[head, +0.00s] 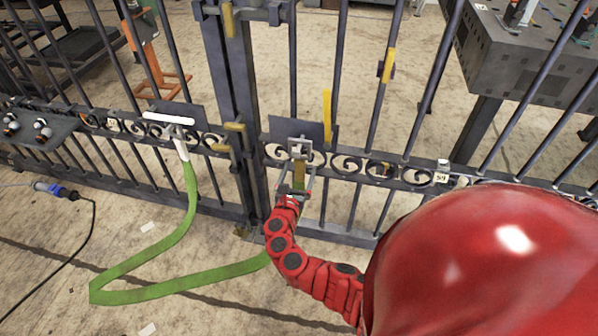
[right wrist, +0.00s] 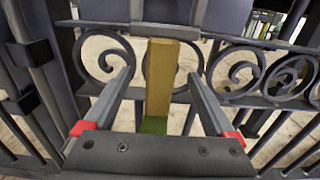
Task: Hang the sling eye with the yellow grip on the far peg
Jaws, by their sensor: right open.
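The yellow grip (right wrist: 161,76) stands upright between the fingers of my right gripper (right wrist: 155,100), with gaps on both sides. In the head view, the right gripper (head: 298,185) is open at the gate's right panel, around the yellow grip (head: 299,172). Green webbing shows just below the grip in the right wrist view. The green sling (head: 180,285) runs from there along the floor and up to a white eye end (head: 181,148) at the left panel, below a white bar (head: 168,118). I cannot tell whether the yellow-grip eye sits on a peg. My left gripper is out of view.
The dark barred gate (head: 237,90) with scrollwork spans the view. Yellow pieces are fixed on it, including a vertical strip (head: 327,115). A grey perforated table (head: 530,60) stands behind it at right. A cable with a blue connector (head: 50,188) lies at left.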

